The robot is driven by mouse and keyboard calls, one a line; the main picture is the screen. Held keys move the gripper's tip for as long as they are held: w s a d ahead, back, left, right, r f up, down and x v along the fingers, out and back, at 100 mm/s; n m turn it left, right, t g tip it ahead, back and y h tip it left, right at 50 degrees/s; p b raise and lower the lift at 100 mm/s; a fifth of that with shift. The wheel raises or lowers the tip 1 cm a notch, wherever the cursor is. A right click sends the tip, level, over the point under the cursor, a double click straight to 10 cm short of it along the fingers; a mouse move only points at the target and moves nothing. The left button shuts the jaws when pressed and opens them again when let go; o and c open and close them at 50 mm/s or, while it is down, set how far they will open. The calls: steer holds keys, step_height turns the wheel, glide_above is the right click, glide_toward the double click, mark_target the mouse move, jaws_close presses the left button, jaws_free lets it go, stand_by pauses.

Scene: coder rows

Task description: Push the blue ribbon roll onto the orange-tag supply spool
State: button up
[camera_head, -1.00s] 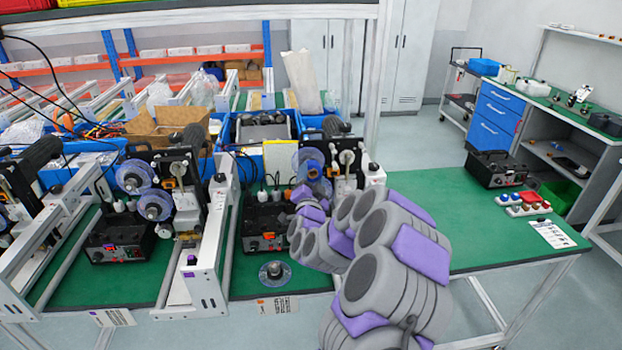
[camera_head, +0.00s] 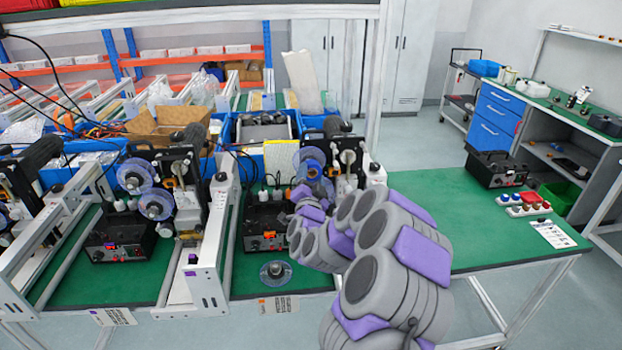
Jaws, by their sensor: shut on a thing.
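The blue ribbon roll (camera_head: 311,169) shows as a blue ring at the front of the right coder (camera_head: 342,165), just above my gripper (camera_head: 303,194). My gripper is shut on it; the fingertips are small and partly hidden by my own arm. A clear round flange (camera_head: 305,154) shows behind the roll. The supply spool is largely covered by the roll and my arm, so I cannot tell whether the roll is around it or only in front of it. An orange-marked label (camera_head: 262,306) is on the bench's front edge below this coder.
Another coder (camera_head: 150,180) with two clear-flanged spools stands left, behind a white frame (camera_head: 205,270). A black control box (camera_head: 265,225) sits below the right coder. A loose clear disc (camera_head: 275,272) lies on the green bench. The bench right of my arm has free room (camera_head: 460,215).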

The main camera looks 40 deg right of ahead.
mark_target(309, 173)
steer(key=shift+w+a+x, duration=0.1)
steer(key=shift+x, duration=0.75)
steer(key=shift+w+a+x, duration=0.1)
steer(key=shift+w+x, duration=0.05)
steer(key=shift+x, duration=0.7)
stand_by(1.1)
steer(key=o, duration=1.1)
steer(key=shift+d+f, duration=0.2)
steer(key=shift+f, duration=0.1)
steer(key=shift+a, duration=0.1)
steer(key=shift+a, duration=0.1)
